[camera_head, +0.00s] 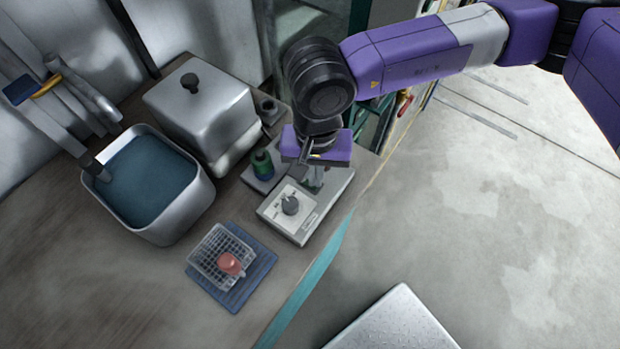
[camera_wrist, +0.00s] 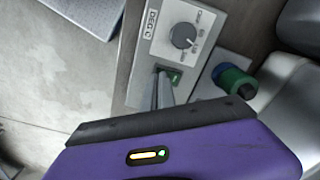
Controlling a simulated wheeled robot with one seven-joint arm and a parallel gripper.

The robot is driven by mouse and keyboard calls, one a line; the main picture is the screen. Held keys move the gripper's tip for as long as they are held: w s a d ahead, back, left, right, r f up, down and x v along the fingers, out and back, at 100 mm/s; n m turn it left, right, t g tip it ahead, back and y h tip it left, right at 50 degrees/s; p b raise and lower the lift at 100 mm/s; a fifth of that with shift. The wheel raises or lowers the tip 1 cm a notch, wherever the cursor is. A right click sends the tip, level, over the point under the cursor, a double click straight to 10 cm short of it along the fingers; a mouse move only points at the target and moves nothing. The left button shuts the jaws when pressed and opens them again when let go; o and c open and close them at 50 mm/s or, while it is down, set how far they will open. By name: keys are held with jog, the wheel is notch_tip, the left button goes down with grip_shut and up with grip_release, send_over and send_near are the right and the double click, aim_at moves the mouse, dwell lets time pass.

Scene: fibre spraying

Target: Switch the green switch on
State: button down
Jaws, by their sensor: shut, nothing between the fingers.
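The green switch (camera_wrist: 175,79) shows in the wrist view as a small green rocker in a dark frame on a light grey control box (camera_wrist: 133,82). The same box (camera_head: 309,222) stands near the table edge in the head view, where the switch is hidden behind my gripper. My gripper (camera_wrist: 161,76) is shut and empty. Its fingertips are over the switch's frame, just left of the visible green part in the wrist view. I cannot tell whether they touch it. In the head view my gripper (camera_head: 314,187) points down at the box's far end.
The box also carries a dial knob (camera_head: 290,205) and a small display (camera_wrist: 151,23). A green and blue cylinder (camera_head: 262,164) stands beside it. A metal lidded container (camera_head: 205,105), a water basin (camera_head: 207,195) and a wire basket (camera_head: 209,255) with a red object are nearby.

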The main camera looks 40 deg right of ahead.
jog(key=shift+f+b, duration=0.55)
jog(key=shift+r, duration=0.1)
dwell(0.3)
jog(key=shift+r+p, duration=1)
jog(key=shift+r, duration=2.45)
